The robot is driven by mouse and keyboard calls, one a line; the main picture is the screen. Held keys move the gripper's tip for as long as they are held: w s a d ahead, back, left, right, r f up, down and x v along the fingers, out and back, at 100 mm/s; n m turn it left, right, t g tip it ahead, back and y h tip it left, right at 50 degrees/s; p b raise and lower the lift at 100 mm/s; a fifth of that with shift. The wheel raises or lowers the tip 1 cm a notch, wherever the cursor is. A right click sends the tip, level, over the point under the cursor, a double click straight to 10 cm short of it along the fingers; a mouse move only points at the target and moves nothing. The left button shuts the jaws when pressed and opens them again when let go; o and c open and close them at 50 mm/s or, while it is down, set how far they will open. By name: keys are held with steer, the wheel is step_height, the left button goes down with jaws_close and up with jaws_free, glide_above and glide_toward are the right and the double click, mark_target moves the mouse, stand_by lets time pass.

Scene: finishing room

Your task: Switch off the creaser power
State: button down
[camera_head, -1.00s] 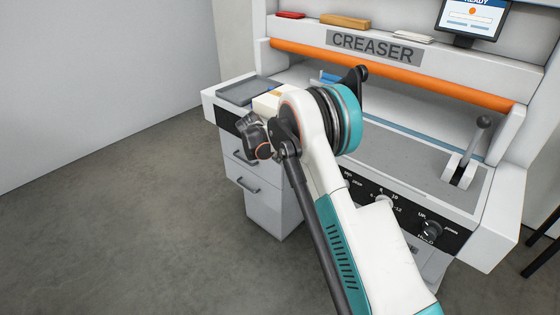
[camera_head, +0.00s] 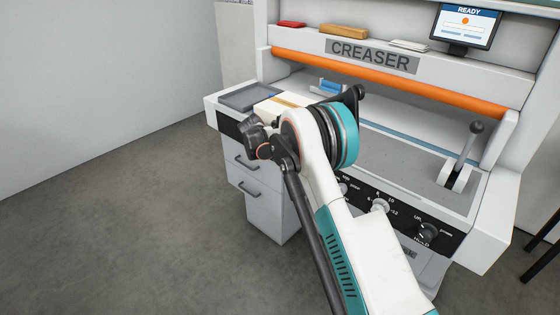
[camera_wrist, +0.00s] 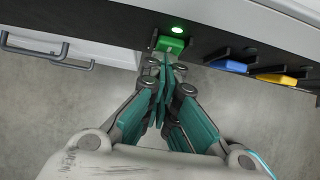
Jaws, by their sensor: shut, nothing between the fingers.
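The creaser (camera_head: 495,205) is a white machine with an orange bar and a name plate. In the wrist view, a green rocker or paddle switch (camera_wrist: 171,45) sits on its dark front panel (camera_wrist: 218,38), under a lit green lamp (camera_wrist: 183,30). My gripper (camera_wrist: 167,64) is shut and empty, its fingertips right at the lower edge of the green switch. I cannot tell whether they touch it. In the head view my arm hides the fingers and the switch.
A blue switch (camera_wrist: 229,66) and a yellow switch (camera_wrist: 276,78) are to the right on the same panel. Drawers (camera_head: 262,205) stand below left. Knobs (camera_head: 428,232) and a lever (camera_head: 468,150) are at the right. The screen (camera_head: 465,25) reads READY. Floor at left is clear.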

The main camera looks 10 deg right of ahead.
steer(key=s+a+f+p+v, duration=0.1)
steer(key=p+v, duration=0.2)
steer(key=v, duration=1)
steer(key=shift+s+a+f+p, duration=0.15)
steer(key=shift+a+f+p, duration=0.15)
steer(key=shift+a+p, duration=0.1)
steer(key=shift+s, duration=0.1)
